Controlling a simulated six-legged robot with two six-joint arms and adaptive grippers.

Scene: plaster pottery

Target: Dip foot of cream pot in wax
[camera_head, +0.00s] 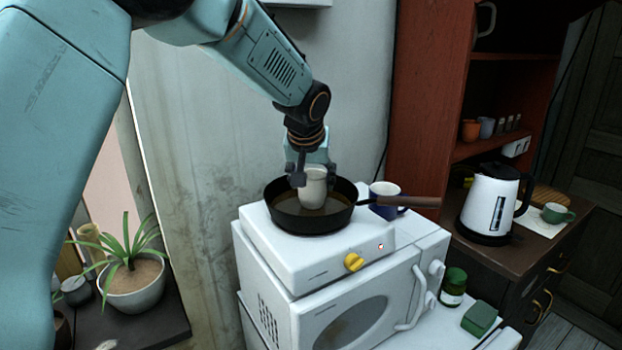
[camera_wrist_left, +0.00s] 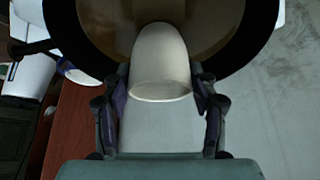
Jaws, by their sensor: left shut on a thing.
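The cream pot (camera_head: 313,188) is upright in the black pan (camera_head: 290,222), its lower end at or in the brownish wax (camera_head: 287,204). I cannot tell how deep the foot sits. My left gripper (camera_head: 312,176) is shut on the pot from above. In the left wrist view the pot (camera_wrist_left: 161,60) is between the two fingers (camera_wrist_left: 160,103), with the wax (camera_wrist_left: 208,30) and the dark pan rim (camera_wrist_left: 258,40) around it. My right gripper is not in view.
The pan sits on a white hot plate (camera_head: 300,255) with a yellow knob (camera_head: 354,262), on a white microwave. A kettle (camera_head: 490,205) is on the cabinet to the right. A potted plant (camera_head: 135,283) is at left.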

